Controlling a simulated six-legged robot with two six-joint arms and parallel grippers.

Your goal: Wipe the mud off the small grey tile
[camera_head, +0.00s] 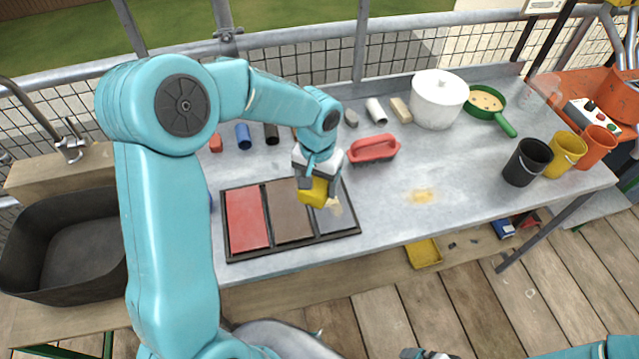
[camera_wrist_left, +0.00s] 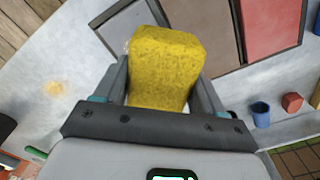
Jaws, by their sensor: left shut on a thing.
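The small grey tile (camera_head: 328,222) lies in the right compartment of a dark tray (camera_head: 290,248). A pale tan smear (camera_head: 335,207) shows on it beside the sponge. My left gripper (camera_head: 318,180) is shut on a yellow sponge (camera_head: 313,192), which is over the left part of the grey tile. I cannot tell whether the sponge touches it. In the left wrist view the sponge (camera_wrist_left: 165,65) sits between the fingers and hides much of what is below. A dark piece, perhaps my right gripper (camera_head: 425,354), is cut off at the bottom edge.
The tray also holds a red tile (camera_head: 246,218) and a brown tile (camera_head: 287,205). A red-handled brush (camera_head: 373,148) lies behind the tray. A yellow stain (camera_head: 422,195) marks the clear bench to the right. Cups (camera_head: 527,162) stand at the far right.

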